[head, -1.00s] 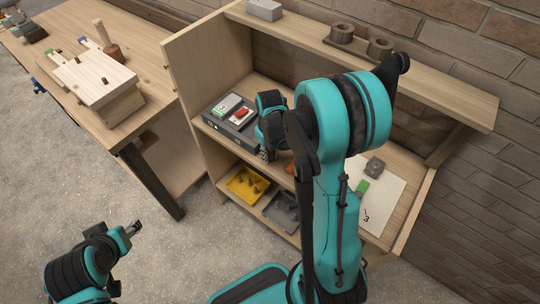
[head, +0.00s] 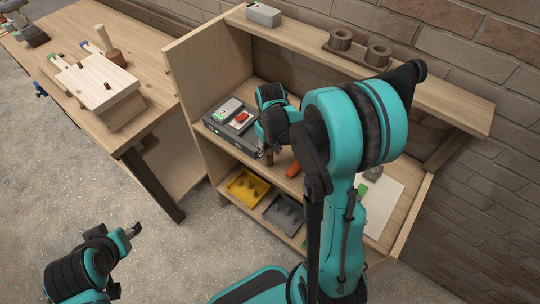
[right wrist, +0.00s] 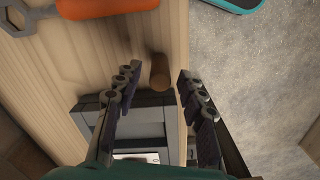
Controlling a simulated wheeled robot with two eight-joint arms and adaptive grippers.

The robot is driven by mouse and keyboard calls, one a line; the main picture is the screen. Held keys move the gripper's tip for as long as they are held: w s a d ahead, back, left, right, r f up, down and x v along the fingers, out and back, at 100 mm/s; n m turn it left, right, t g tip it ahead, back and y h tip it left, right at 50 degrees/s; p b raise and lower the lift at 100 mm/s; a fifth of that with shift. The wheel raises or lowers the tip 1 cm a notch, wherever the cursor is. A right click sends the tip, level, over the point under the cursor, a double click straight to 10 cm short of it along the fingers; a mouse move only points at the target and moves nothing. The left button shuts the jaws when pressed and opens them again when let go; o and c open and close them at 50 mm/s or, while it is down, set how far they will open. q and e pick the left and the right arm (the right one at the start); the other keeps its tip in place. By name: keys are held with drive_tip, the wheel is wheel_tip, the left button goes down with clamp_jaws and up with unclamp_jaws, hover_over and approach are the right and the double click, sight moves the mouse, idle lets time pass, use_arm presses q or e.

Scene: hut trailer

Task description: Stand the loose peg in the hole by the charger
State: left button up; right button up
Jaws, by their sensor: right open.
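The brown wooden peg (right wrist: 159,72) shows in the right wrist view, between and just beyond my right gripper's fingertips (right wrist: 155,80). The fingers are apart and do not visibly touch it. It is close to the shelf's front edge; whether it stands or leans is hard to tell. In the head view my right gripper (head: 267,150) is over the middle shelf, partly hidden by its own arm. The dark charger (head: 230,126), with a red part on top, is left of it. I cannot make out the hole. My left gripper (head: 134,230) is away over the floor, its jaws unclear.
An orange-handled tool (right wrist: 105,5) lies on the shelf near the peg. A yellow tray (head: 246,187) and a grey tray (head: 283,214) are on the lower shelf. A pale block (head: 97,78) stands on the left bench. A white sheet (head: 388,195) lies to the right.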

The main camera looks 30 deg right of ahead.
sight(270, 152)
wheel_tip(270, 152, up, 8)
drive_tip(key=shift+f+p, duration=0.25)
drive_tip(key=shift+p, duration=0.6)
drive_tip(key=s+a+r+t, duration=0.7)
drive_tip(key=s+a, duration=0.3)
drive_tip(key=s, duration=0.1)
drive_tip(key=shift+a+r+m, duration=0.3)
drive_tip(key=shift+r+m, duration=0.1)
